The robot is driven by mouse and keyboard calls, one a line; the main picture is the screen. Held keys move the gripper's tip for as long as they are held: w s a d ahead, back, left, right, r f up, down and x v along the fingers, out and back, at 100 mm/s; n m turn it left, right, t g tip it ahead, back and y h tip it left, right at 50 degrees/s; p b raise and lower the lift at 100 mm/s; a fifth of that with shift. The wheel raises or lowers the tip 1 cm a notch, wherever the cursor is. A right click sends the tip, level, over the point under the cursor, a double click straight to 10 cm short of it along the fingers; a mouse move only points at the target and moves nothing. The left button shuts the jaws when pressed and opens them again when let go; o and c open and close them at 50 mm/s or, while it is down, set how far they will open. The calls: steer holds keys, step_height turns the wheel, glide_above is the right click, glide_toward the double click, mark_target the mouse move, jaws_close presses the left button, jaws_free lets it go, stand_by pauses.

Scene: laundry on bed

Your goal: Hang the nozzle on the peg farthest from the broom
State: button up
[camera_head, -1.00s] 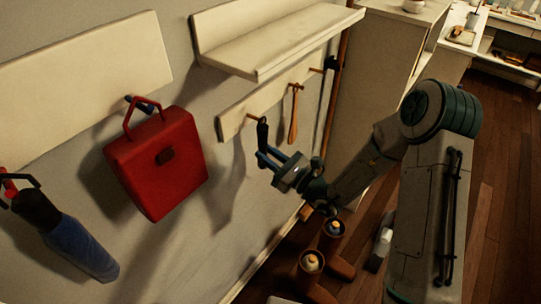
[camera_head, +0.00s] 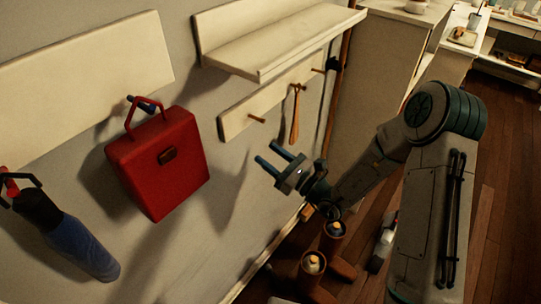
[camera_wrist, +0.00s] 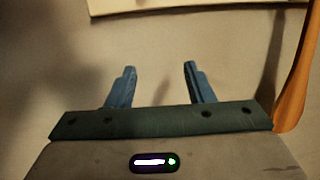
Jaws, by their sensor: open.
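My gripper (camera_head: 272,155) is open and empty in front of the wall, below and right of the bare left peg (camera_head: 256,119) on the cream rail (camera_head: 238,120). The wrist view shows its two blue fingers (camera_wrist: 158,70) apart, with only wall between them. I cannot make out the nozzle in either current view. A thin brown pole (camera_head: 336,105), perhaps the broom, stands upright by the right end of the rail, with a dark piece (camera_head: 331,63) near its top. A wooden shoehorn-like item (camera_head: 295,118) hangs from the middle peg; its edge shows in the wrist view (camera_wrist: 298,85).
A shelf (camera_head: 285,45) juts out above the rail. A red bag (camera_head: 160,165) and a dark blue umbrella-like item (camera_head: 80,245) hang at left. Boots (camera_head: 312,263) stand on the floor below my gripper. A pale cabinet (camera_head: 375,75) is at right.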

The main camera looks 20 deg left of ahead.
steer(key=b+v, duration=0.2)
steer(key=v, duration=1.1)
steer(key=s+d+r+n+g+h+p, duration=0.1)
steer(key=s+r+n+g+h, duration=0.3)
steer(key=s+n+g, duration=0.3)
steer(key=s+d+r+n+g+h+p, duration=0.25)
steer(key=s+n+g+h, duration=0.2)
steer(key=s+n, duration=0.4)
steer(key=d+r+n+t+h, duration=0.3)
steer(key=d+r+h, duration=0.1)
steer(key=d, duration=0.3)
steer(key=w+d+r+n+t+h+p, duration=0.1)
steer(key=d+r+n+t+h, duration=0.2)
steer(key=d+r+h, duration=0.2)
steer(key=d+h, duration=0.1)
steer(key=d, duration=0.2)
steer(key=shift+r+n+t, duration=0.3)
steer(key=shift+n+t, duration=0.05)
steer(key=shift+a+h, duration=0.1)
steer(key=shift+h, duration=0.15)
steer(key=shift+c, duration=1.3)
